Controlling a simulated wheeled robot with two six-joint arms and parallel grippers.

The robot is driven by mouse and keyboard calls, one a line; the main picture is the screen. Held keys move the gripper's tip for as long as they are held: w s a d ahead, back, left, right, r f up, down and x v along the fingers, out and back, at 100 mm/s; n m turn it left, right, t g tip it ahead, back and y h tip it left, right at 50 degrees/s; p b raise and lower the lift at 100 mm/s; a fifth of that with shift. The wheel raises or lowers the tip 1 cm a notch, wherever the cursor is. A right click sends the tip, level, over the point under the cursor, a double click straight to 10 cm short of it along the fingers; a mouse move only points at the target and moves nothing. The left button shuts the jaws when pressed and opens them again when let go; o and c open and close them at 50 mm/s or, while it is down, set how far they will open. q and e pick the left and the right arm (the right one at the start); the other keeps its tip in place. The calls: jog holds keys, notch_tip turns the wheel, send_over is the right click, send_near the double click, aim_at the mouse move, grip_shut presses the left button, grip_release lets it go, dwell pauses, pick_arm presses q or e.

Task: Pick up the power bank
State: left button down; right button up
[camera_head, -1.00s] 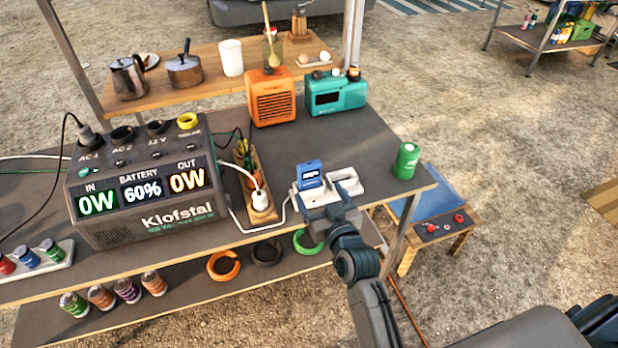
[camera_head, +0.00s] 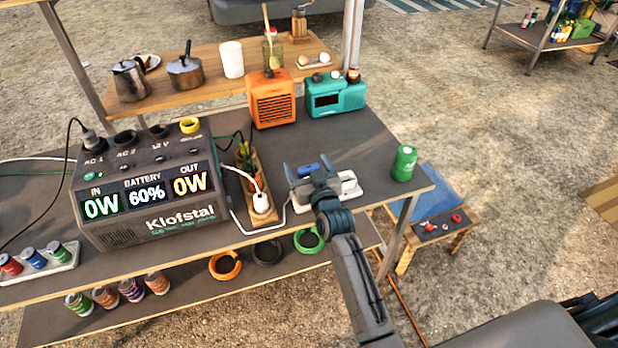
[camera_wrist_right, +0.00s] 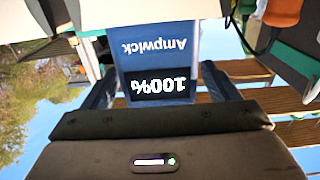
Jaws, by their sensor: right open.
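The blue power bank (camera_head: 308,170) stands in a white charging dock (camera_head: 350,190) at the front right of the table. In the right wrist view the power bank (camera_wrist_right: 155,52) shows upside down, with "Ampwick" and "100%" on its face. My right gripper (camera_head: 309,167) is open, with one finger on each side of the power bank. In the wrist view the fingers (camera_wrist_right: 158,82) flank its sides, with a gap visible at each side. The gripper hides much of the power bank and dock in the head view. My left gripper is not in view.
A green can (camera_head: 404,163) stands right of the dock. A power strip (camera_head: 262,212) with a white plug and the Klofstal power station (camera_head: 150,195) are to the left. An orange radio (camera_head: 272,98) and a teal radio (camera_head: 336,95) stand behind. The table between is clear.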

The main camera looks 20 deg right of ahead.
jog(key=shift+w, duration=0.3)
jog(key=c, duration=1.3)
jog(key=shift+r, duration=0.1)
